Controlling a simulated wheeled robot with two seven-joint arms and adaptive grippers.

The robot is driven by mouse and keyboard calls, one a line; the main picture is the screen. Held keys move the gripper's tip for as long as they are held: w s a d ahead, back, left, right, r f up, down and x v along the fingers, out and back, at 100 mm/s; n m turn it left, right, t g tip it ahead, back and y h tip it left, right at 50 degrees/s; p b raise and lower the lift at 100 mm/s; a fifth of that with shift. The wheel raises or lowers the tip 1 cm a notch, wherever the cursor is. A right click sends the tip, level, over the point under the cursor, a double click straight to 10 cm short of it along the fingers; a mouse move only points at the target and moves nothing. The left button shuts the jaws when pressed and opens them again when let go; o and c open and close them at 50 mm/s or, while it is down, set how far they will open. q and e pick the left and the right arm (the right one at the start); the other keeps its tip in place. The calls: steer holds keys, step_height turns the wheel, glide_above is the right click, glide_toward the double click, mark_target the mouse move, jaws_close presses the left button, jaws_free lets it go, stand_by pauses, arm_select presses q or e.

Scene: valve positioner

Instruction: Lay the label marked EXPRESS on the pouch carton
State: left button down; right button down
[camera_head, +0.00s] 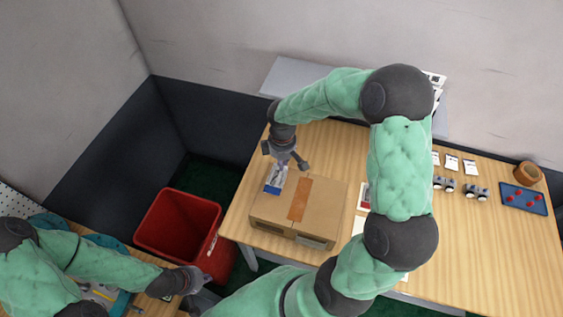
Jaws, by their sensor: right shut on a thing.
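The brown carton (322,197) sits on the left end of the wooden table, with an orange-brown tape strip across its top. My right gripper (284,169) is over the carton's back-left part, shut on a blue and white label (274,185). The label is over the carton's left top edge area; I cannot tell whether it touches the carton, and its print is too small to read. My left gripper (203,279) is at the lower left, away from the carton; its finger opening is unclear.
A red bin (178,222) stands on the floor left of the wooden table (480,255). Small white cards (452,162), grey metal parts (459,187), a blue tray (524,198) with red pieces and a round brown container (528,173) are at the right. My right arm hides the table's middle.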

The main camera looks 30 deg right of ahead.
steer(key=shift+f+b, duration=2.25)
steer(key=shift+f, duration=1)
steer(key=shift+f+b, duration=0.3)
steer(key=shift+f, duration=0.15)
steer(key=c, duration=1.3)
jaws_free()
steer(key=shift+c, duration=0.2)
step_height(320, 180, up, 12)
